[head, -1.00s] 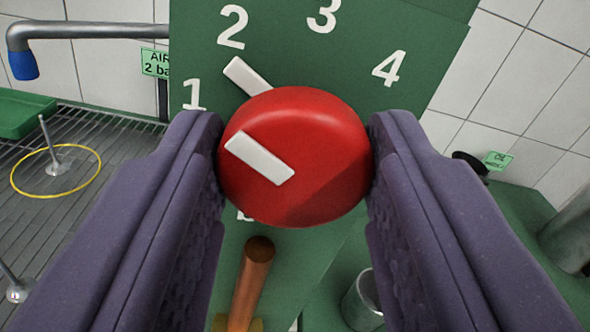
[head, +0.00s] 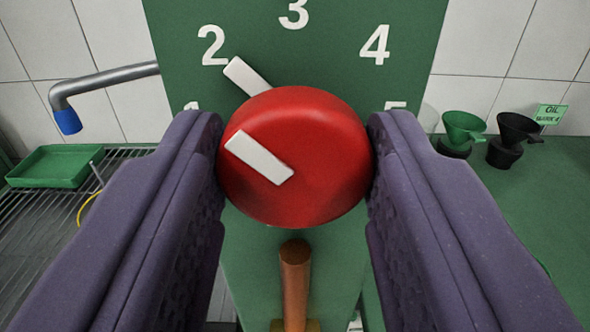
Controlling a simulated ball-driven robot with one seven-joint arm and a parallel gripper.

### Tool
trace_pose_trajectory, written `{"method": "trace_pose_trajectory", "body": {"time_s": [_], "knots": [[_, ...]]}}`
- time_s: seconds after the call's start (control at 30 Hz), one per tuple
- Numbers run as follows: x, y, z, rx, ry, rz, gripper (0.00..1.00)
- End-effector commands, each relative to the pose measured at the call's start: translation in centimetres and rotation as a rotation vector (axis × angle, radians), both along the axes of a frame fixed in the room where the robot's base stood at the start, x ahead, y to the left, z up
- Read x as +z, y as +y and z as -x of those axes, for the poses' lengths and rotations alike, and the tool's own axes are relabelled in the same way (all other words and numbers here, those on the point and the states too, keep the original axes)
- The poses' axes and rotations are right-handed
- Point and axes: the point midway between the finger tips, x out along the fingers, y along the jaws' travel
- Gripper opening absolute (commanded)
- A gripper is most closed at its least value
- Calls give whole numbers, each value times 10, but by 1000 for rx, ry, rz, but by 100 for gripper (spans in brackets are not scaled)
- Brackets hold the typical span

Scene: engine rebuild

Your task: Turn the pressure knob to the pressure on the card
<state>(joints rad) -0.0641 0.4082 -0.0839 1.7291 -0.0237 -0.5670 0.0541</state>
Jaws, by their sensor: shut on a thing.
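The red pressure knob (head: 315,150) is in the middle of the head view, with a white bar on its face. A white pointer (head: 243,75) sticks out behind its upper left and points at about the 2. The green dial plate (head: 330,65) bears white numerals; 2, 3 and 4 are clear, and the 1 and 5 are partly hidden by the fingers. My gripper (head: 295,155) is shut on the knob, one purple finger on each side. The pressure card is not visible now; the earlier frame showed a green card reading AIR and 2 ba, cut off.
A copper-coloured pipe (head: 294,285) stands below the knob. At left are a grey pipe with a blue end (head: 67,121) and a green tray (head: 55,167) on a grating. At right, a green funnel (head: 463,128) and a black funnel (head: 515,133) stand by an OIL card (head: 549,114).

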Motion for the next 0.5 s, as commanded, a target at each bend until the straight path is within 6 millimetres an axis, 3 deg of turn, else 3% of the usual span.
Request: {"method": "trace_pose_trajectory", "body": {"time_s": [0.03, 0.13, 0.5], "knots": [[-3, 0, 0, 0, 7, 0, 49], [-3, 0, 0, 0, 6, 1, 69], [0, 0, 9, 0, 3, 0, 69]]}}
